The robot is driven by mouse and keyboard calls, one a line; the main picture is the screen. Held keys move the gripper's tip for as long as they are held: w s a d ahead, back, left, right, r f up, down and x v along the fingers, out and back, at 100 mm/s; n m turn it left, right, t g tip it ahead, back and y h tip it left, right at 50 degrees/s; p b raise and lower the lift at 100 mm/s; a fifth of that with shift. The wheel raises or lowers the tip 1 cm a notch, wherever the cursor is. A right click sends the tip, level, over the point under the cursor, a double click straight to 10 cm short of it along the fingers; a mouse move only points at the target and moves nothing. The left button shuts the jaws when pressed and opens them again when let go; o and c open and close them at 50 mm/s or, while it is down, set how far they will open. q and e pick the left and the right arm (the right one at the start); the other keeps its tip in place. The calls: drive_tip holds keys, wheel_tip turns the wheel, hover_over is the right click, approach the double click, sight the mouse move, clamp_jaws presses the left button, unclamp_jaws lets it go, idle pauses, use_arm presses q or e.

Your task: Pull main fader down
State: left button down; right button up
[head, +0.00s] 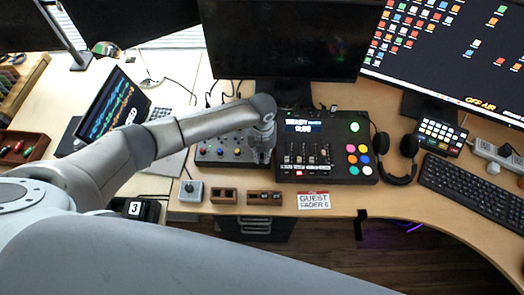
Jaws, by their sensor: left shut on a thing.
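My left gripper (262,156) points down at the right end of a grey mixer (222,160), just left of the black console (345,170). It is shut on what looks like the main fader, but the fingers hide the cap and most of its slot. The mixer has several coloured knobs to the left of the gripper. The console has a small display (303,126), several short faders (308,158) and coloured round buttons (358,159). My right gripper is not in view.
A "GUEST FADER 6" card (314,201), small wooden-looking boxes (224,196) and a grey joystick-like box (191,191) lie along the desk's front edge. Headphones (398,158) and a keyboard (474,192) are at right, a laptop (113,108) at left. Monitors stand behind.

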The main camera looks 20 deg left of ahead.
sight(262, 156)
use_arm(q)
drive_tip(key=c, duration=1.8)
unclamp_jaws()
drive_tip(key=shift+s+f, duration=0.15)
drive_tip(key=shift+f, duration=0.1)
drive_tip(key=o, duration=0.3)
drive_tip(key=shift+r, duration=0.1)
drive_tip(key=shift+o, duration=0.2)
drive_tip(key=shift+d, duration=0.1)
drive_tip(key=shift+w+r, duration=0.2)
drive_tip(key=shift+r, duration=0.05)
wheel_tip(262, 156, up, 12)
drive_tip(key=shift+f, duration=0.25)
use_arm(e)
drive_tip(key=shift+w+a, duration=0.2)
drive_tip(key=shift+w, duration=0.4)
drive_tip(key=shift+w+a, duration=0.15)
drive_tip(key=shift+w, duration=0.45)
use_arm(q)
drive_tip(key=shift+s, duration=0.1)
